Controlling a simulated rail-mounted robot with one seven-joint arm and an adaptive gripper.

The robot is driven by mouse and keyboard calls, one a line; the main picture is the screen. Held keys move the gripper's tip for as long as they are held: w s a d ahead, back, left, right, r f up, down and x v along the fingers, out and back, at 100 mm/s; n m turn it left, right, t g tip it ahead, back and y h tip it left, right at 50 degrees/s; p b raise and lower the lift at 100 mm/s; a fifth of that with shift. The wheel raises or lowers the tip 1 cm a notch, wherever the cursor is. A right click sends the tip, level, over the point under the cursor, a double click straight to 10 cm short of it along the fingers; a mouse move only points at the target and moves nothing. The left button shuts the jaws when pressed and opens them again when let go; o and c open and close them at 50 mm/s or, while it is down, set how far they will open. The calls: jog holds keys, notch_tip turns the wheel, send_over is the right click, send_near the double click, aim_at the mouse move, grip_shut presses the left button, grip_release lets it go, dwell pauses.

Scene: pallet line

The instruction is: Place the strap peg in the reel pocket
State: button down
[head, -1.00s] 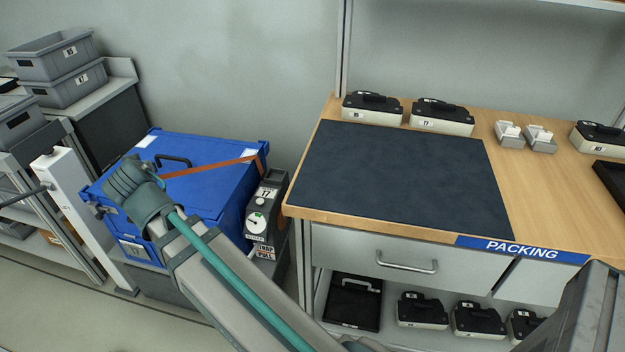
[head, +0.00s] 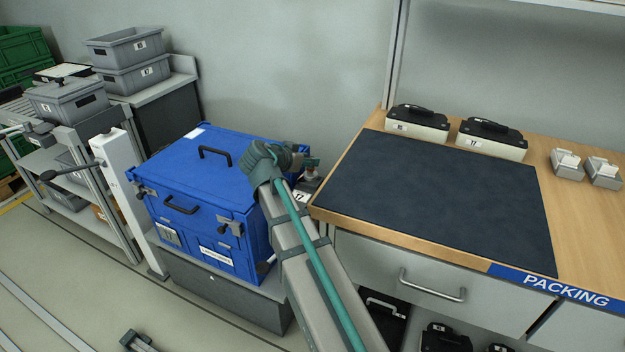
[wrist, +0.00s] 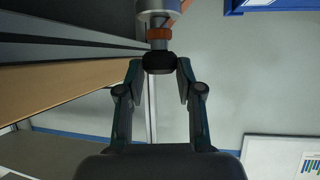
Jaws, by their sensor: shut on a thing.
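In the wrist view my gripper (wrist: 159,68) is shut on a black knob, which I take to be the strap peg (wrist: 158,60). An orange band (wrist: 158,34) and a grey metal cylinder (wrist: 157,17) lie beyond the knob. A bit of orange strap shows at the top edge. In the head view my gripper (head: 309,163) is at the right end of the blue case, above a grey unit marked 17 (head: 302,196). My arm hides most of that unit, and no reel pocket can be made out. The peg is hidden there.
The blue case (head: 180,165) stands on a grey base beside a white post (head: 120,190). The packing bench (head: 350,217) with its dark mat (head: 450,200) is close on the right. Grey bins (head: 135,62) stand at the back left.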

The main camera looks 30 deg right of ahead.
jog(key=shift+w+d+f+b, duration=0.15)
jog(key=shift+w+d+f, duration=0.85)
jog(key=shift+w+f, duration=1.05)
jog(key=shift+w+d+f+b, duration=0.2)
jog(key=shift+w+d+f, duration=0.8)
jog(key=shift+w+f, duration=0.95)
jog(key=shift+w+d+f+b, duration=0.15)
jog(key=shift+w+d+f, duration=0.85)
jog(key=shift+w+f, duration=1.05)
jog(key=shift+s+f, duration=0.25)
jog(key=shift+f, duration=0.1)
jog(key=c, duration=0.7)
grip_release()
jog(key=shift+c, duration=0.2)
